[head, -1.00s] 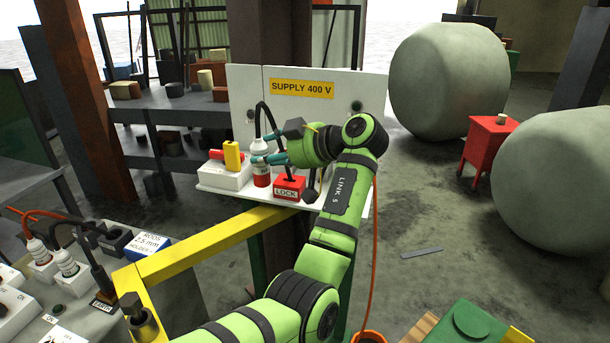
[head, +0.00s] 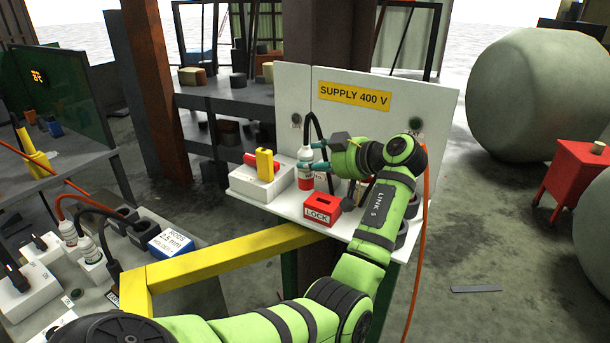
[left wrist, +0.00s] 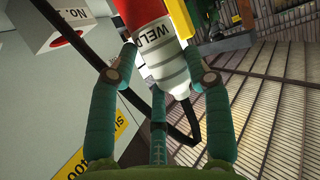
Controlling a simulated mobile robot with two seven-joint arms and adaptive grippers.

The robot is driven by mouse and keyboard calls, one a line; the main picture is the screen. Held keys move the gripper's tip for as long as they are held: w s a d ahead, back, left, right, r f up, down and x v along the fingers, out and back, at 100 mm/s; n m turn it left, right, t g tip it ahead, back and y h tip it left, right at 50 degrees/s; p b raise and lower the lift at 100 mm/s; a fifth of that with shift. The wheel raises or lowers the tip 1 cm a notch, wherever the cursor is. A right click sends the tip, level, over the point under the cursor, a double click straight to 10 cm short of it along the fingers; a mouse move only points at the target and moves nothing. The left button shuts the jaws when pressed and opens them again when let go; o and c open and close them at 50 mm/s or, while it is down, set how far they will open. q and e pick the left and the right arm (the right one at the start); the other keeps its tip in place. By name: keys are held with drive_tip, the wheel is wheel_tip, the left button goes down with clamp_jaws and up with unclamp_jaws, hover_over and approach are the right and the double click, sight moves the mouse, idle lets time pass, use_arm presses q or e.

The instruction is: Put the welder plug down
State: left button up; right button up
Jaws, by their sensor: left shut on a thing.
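The welder plug (head: 305,168) has a white ribbed upper part and a red lower part, with a black cable looping from its top. It is upright in the head view, close above or on the white shelf (head: 283,206); I cannot tell if it touches. My left gripper (head: 321,157) is shut on it from the right. In the left wrist view the plug (left wrist: 164,52), lettered "WELD", sits between the left gripper's teal fingers (left wrist: 167,78). The right gripper is not in view.
A red LOCK box (head: 322,209) stands on the shelf just in front of the plug. A white box (head: 262,184) with red and yellow parts is to its left. The SUPPLY 400 V panel (head: 430,112) rises behind. A yellow rail (head: 215,252) runs in front.

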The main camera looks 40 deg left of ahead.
sight(302, 178)
use_arm(q)
drive_tip(key=x, duration=0.4)
drive_tip(key=shift+s+a+f+p, duration=0.1)
drive_tip(key=shift+s+f+p, duration=0.1)
drive_tip(key=shift+f+p, duration=0.2)
drive_tip(key=shift+a+f, duration=0.1)
drive_tip(key=shift+f, duration=0.05)
wheel_tip(302, 178, down, 3)
drive_tip(key=shift+f+p, duration=0.15)
drive_tip(key=shift+p, duration=0.55)
drive_tip(key=shift+f, duration=0.35)
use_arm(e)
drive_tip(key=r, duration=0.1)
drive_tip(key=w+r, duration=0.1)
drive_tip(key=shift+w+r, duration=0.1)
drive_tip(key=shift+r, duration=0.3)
use_arm(q)
drive_tip(key=o, duration=1.1)
drive_tip(key=shift+c, duration=0.2)
drive_tip(key=shift+r, duration=0.1)
